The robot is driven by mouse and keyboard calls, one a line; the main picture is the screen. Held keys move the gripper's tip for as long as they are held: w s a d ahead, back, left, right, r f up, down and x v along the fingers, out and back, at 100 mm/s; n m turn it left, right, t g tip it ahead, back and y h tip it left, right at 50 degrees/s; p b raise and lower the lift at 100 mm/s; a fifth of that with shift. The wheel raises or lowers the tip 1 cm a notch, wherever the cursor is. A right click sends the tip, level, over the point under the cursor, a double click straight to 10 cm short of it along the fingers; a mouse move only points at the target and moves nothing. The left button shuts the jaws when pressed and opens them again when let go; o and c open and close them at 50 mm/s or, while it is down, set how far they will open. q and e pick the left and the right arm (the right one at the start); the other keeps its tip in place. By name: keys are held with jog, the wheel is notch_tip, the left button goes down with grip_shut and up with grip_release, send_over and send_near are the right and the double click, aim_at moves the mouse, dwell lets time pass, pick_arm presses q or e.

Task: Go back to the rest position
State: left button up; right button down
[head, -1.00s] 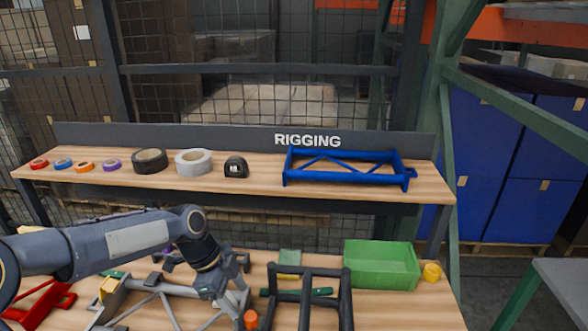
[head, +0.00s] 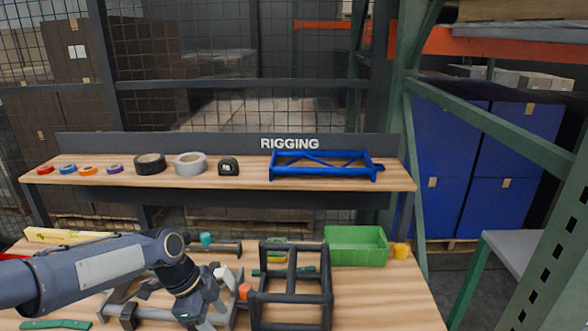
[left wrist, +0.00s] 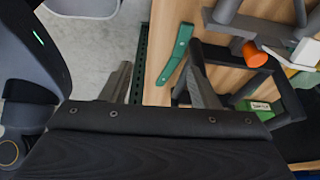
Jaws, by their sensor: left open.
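My left arm comes in from the left in the head view, over the front left of the workbench (head: 390,305). In the left wrist view my left gripper (left wrist: 160,88) is open, with nothing between its two separated fingers. Grey floor and the bench edge show beyond them. In the head view the fingertips are hard to make out behind the wrist. A grey frame (head: 118,307) lies below the arm, partly hidden by it. My right gripper is in neither view.
A black tubular frame (head: 290,298) stands right of the arm, with an orange knob (head: 245,291) beside it. A green bin (head: 355,248) and yellow cup (head: 401,251) stand farther right. The rear shelf (head: 230,182) holds tape rolls and a blue frame (head: 325,165). The bench's front right is clear.

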pick_arm(q)
jog(key=s+a+r+n+t, duration=0.2)
jog(key=s+n, duration=0.7)
jog(key=s, duration=0.1)
jog(key=s+a+r+n+t, duration=0.2)
jog(key=s+n+t, duration=0.1)
jog(key=s+n, duration=0.7)
jog(key=shift+s+r+n+t, duration=0.3)
jog(key=shift+s, duration=0.2)
jog(key=shift+c, duration=0.4)
